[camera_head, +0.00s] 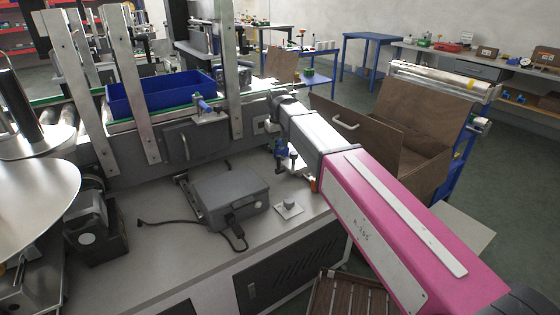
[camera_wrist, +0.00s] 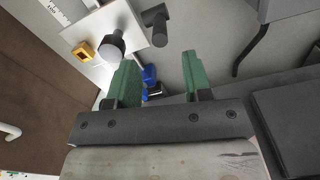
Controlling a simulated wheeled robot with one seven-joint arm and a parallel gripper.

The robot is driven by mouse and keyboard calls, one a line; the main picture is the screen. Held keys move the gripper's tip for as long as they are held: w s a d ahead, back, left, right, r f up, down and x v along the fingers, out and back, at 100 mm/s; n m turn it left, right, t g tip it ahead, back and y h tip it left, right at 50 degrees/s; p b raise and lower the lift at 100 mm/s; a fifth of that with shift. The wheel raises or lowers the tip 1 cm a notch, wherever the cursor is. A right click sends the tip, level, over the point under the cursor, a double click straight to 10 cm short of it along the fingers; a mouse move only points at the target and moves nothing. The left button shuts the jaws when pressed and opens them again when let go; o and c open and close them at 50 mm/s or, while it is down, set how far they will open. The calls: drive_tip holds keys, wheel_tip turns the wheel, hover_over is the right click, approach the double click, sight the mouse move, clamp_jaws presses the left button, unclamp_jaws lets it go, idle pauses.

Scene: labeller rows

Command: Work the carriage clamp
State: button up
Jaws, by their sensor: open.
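My gripper (camera_wrist: 164,75) has two green fingers, spread apart with nothing held between them. In the wrist view a blue fitting (camera_wrist: 149,75) shows beyond and beside the left finger; I cannot tell if it touches. A round dark knob (camera_wrist: 111,46) on a pale plate and a dark T-shaped handle (camera_wrist: 155,18) stand further off, up and left of the fingers. In the head view a blue fitting (camera_head: 282,149) sits below my white arm link, and another blue fitting (camera_head: 205,104) is on the conveyor's side. I cannot tell which part is the carriage clamp. My fingers are not clear in the head view.
A grey box (camera_head: 231,194) with a cable lies on the bench, left of my arm. A small knob plate (camera_head: 289,209) is near it. A blue tray (camera_head: 161,93) rests on the conveyor behind upright metal bars.

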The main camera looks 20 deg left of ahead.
sight(279, 168)
wheel_tip(279, 168, down, 8)
drive_tip(key=shift+f, duration=0.2)
idle(0.3)
clamp_jaws()
